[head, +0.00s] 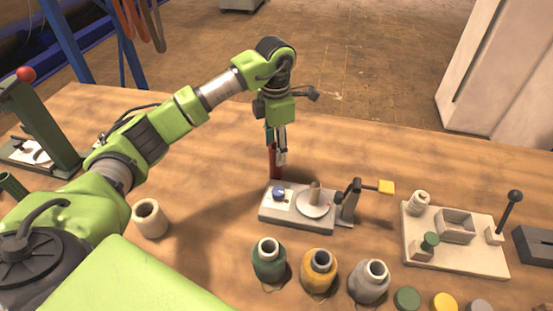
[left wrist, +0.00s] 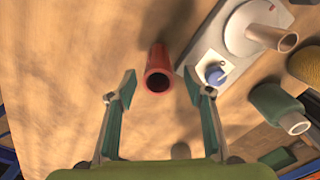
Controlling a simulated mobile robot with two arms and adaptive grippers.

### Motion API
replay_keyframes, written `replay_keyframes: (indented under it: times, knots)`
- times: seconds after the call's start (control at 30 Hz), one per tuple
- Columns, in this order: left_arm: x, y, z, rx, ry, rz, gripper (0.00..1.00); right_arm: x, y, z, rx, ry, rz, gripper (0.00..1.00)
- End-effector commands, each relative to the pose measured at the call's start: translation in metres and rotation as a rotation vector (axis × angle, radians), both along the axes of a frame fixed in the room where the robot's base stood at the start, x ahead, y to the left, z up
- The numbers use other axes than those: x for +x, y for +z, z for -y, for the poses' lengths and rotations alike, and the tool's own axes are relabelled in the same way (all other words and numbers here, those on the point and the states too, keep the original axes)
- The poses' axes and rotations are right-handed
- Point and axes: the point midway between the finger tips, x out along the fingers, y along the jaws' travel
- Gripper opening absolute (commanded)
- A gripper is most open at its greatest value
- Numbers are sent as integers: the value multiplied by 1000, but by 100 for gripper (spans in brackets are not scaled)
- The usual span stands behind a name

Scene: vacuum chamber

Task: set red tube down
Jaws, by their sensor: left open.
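The red tube (left wrist: 158,69) stands upright on the wooden table in the left wrist view, its open end toward the camera. In the head view the red tube (head: 275,160) shows behind the grey device, below my left gripper (head: 278,150). In the left wrist view my left gripper (left wrist: 160,92) is open, its two fingers apart on either side of the tube's near side. Neither finger appears to touch the tube. My right gripper is not in view.
The grey device (head: 262,212) with a blue knob and a round plate stands close beside the tube. Green (head: 269,262), yellow (head: 319,270) and grey (head: 369,281) spools stand in front. A beige cylinder (head: 149,218) is at left, a fixture board (head: 415,255) at right.

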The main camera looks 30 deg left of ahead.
Motion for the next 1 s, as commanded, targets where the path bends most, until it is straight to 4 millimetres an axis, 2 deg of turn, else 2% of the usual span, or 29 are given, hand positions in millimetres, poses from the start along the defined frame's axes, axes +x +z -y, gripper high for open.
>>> replay_keyframes:
  times: [0.17,0.3,0.47,0.73,0.77,0.9,1.0]
  knots:
    - [0,-11,0,-1,-1,-2,47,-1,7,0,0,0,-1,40]
    - [1,-31,0,-2,0,-4,47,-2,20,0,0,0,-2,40]
    - [2,-52,0,-2,-1,-2,47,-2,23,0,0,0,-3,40]
    - [3,-57,-1,-1,-1,2,47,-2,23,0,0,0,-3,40]
    - [3,-57,-1,-1,-1,2,44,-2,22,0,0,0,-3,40]
    - [3,-57,-1,-1,-1,2,9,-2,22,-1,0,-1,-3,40]
    - [3,-57,-1,-1,-1,2,9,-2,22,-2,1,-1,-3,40]
